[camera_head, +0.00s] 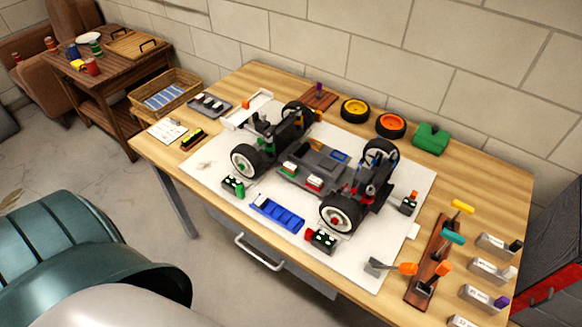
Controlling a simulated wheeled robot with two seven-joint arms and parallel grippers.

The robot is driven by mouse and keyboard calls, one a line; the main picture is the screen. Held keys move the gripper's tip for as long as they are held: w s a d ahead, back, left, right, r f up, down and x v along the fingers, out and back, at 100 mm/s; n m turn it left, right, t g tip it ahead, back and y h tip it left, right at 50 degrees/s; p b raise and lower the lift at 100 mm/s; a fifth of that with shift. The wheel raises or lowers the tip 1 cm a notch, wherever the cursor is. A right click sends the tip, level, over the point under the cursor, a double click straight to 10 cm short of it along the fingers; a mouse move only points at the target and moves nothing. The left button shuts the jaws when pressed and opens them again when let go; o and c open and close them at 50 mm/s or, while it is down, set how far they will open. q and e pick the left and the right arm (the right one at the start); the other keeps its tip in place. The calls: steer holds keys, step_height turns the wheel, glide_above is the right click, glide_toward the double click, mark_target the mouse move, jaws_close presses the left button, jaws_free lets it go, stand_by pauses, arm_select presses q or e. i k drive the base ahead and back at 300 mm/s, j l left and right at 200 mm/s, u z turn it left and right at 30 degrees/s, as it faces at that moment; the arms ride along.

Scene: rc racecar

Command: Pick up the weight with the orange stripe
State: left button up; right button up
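I cannot clearly make out an orange stripe on any weight. Grey labelled blocks, which may be the weights, line the table's right edge: one with a black end (496,243), one with a white end (490,269), one with a purple end (482,297). Another pale block (461,321) is cut off by the bottom edge, so its end colour is hidden. A small dark block with an orange top part (408,204) sits on the white mat, right of the car; I cannot tell what it is. Neither of my grippers is in view.
The RC car chassis (313,162) stands on the white mat (215,165). A tool rack (424,275) with coloured handles lies left of the grey blocks. Yellow (355,110) and orange (391,125) wheels are at the back. A teal bin (80,255) stands lower left.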

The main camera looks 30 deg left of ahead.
mark_target(289, 167)
steer(key=j+z, duration=0.1)
steer(key=j, duration=0.3)
steer(key=k+j+z, duration=0.15)
steer(key=j, duration=0.2)
steer(key=k+j+z, duration=0.1)
steer(key=j, duration=0.3)
steer(key=k+j+z, duration=0.1)
steer(key=j, duration=0.25)
steer(key=k+j+z, duration=0.15)
steer(key=j, duration=0.2)
